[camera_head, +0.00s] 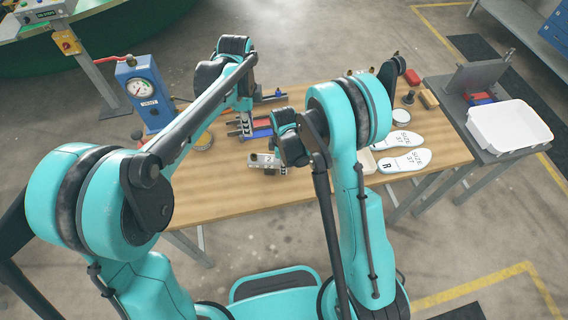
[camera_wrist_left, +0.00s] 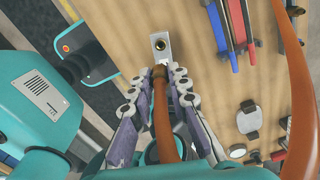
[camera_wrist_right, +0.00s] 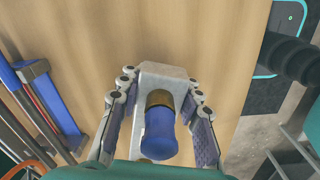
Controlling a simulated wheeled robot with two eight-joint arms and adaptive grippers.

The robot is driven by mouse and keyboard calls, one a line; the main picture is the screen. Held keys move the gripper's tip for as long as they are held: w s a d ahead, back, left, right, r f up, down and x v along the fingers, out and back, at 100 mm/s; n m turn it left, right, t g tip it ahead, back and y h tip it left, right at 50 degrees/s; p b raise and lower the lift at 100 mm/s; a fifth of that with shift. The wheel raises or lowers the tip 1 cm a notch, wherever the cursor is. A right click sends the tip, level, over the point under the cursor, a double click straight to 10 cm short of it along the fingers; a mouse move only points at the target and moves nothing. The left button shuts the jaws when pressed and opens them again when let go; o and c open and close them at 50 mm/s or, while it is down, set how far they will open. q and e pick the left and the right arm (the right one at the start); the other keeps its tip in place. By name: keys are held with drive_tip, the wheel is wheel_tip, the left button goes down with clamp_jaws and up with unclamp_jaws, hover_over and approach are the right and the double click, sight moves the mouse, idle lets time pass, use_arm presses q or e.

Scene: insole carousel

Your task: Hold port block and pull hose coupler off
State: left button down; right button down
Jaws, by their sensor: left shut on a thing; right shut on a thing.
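The port block (camera_head: 262,160) is pale grey metal, held near the table's front edge. My right gripper (camera_wrist_right: 160,92) is shut on it in the right wrist view, where a blue fitting (camera_wrist_right: 160,133) with a brass collar points at the camera. In the left wrist view the block (camera_wrist_left: 154,41) shows a brass-rimmed port facing up. My left gripper (camera_wrist_left: 160,76) is shut on the end of an orange hose (camera_wrist_left: 164,115). The hose coupler is mostly hidden between its fingers. The hose end appears beside the port; I cannot tell whether they touch.
A rack with blue and red bars (camera_wrist_left: 225,25) stands near the grippers. White insoles (camera_head: 404,160) lie on the wooden table (camera_head: 215,205) at right. A blue gauge box (camera_head: 144,95) stands at left, and a white bin (camera_head: 508,128) on the side table. The front-left tabletop is clear.

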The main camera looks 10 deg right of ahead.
drive_tip(key=c, duration=1)
unclamp_jaws()
drive_tip(key=shift+o, duration=0.2)
drive_tip(key=shift+r, duration=0.1)
wheel_tip(320, 180, up, 12)
drive_tip(key=shift+s+f, duration=0.1)
drive_tip(key=shift+f, duration=0.1)
